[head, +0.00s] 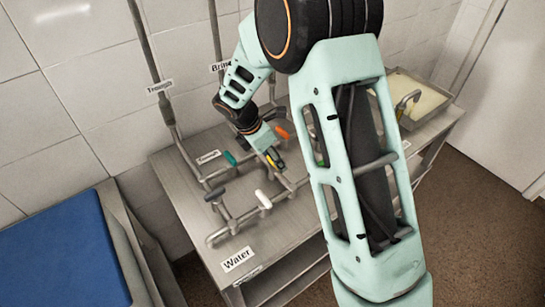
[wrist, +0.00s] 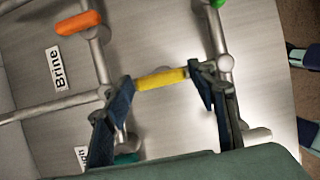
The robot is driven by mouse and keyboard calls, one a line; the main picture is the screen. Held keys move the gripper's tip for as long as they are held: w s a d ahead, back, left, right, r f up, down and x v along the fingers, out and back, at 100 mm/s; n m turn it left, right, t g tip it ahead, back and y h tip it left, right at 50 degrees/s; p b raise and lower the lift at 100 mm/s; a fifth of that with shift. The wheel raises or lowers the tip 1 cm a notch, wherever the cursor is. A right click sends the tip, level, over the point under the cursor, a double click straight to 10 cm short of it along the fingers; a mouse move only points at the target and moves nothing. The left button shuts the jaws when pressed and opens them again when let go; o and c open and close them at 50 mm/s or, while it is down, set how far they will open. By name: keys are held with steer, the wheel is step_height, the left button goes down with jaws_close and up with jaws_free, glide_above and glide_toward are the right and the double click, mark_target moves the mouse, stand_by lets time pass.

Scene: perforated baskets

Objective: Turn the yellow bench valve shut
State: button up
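The yellow valve handle (wrist: 160,78) lies between the two fingers of my gripper (wrist: 161,84) in the wrist view, its length running from one finger toward the other. The fingers are spread wide, one near each end of the handle; whether they touch it is unclear. In the head view my gripper (head: 274,159) is low over the metal bench (head: 284,237), and only a small piece of the yellow handle (head: 279,164) shows beside it. The handle's pipe is partly hidden by my gripper.
An orange handle (wrist: 78,22) is at upper left in the wrist view, by a "Brine" label (wrist: 59,69). A green handle (wrist: 218,3) is at the top edge. Teal (head: 230,158), white (head: 263,199) and black (head: 215,194) handles stand on nearby pipes. A basin (head: 418,97) is at the far end.

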steer(key=c, duration=0.7)
steer(key=shift+m, duration=0.3)
steer(key=m, duration=0.2)
steer(key=m+g, duration=0.1)
steer(key=shift+w+m+g+h, duration=0.15)
steer(key=shift+m+g+h, duration=0.15)
steer(key=shift+m, duration=0.1)
steer(key=m+g, duration=0.1)
steer(key=m, duration=0.2)
steer(key=shift+w+m, duration=0.1)
steer(key=shift+m, duration=0.2)
steer(key=m+g, duration=0.1)
steer(key=m, duration=0.1)
steer(key=m+g, duration=0.1)
steer(key=m, duration=0.2)
steer(key=shift+w+g, duration=0.1)
steer(key=shift+g, duration=0.2)
steer(key=shift+w+d+m+g+y+b, duration=0.2)
steer(key=shift+m+y, duration=0.25)
steer(key=shift+m, duration=0.75)
steer(key=shift+s+a+m+g+y+b, duration=0.1)
steer(key=shift+m+g+y, duration=0.3)
steer(key=shift+m, duration=0.8)
